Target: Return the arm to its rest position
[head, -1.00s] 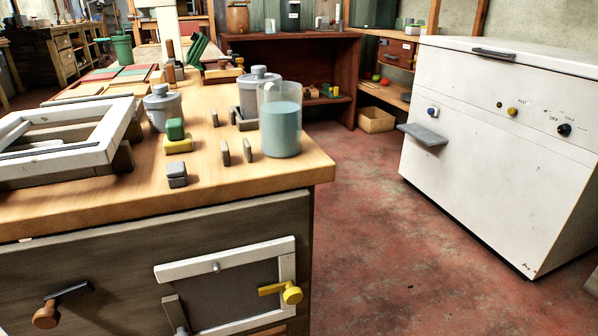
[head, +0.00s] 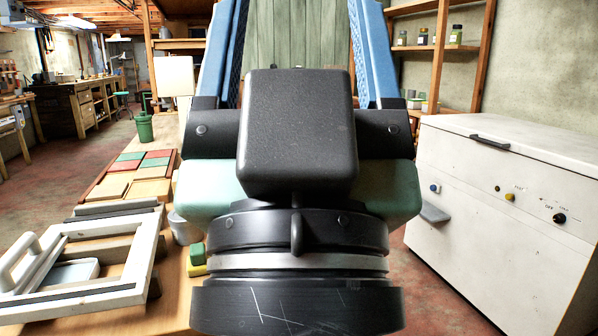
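My gripper (head: 298,35) fills the middle of the head view, close to the camera and pointing up and away. Its two blue fingers stand wide apart, and green boards show through the gap between them. Nothing shows between the fingers; their far ends run out of the top of the picture. The black wrist and housing below hide much of the workbench's right part and the shelf unit behind it.
The wooden workbench (head: 172,297) at left holds a white frame (head: 140,265), coloured tiles (head: 155,163) and a green block (head: 197,252). A white chest freezer (head: 500,225) stands at right. Red floor (head: 60,205) is open at far left.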

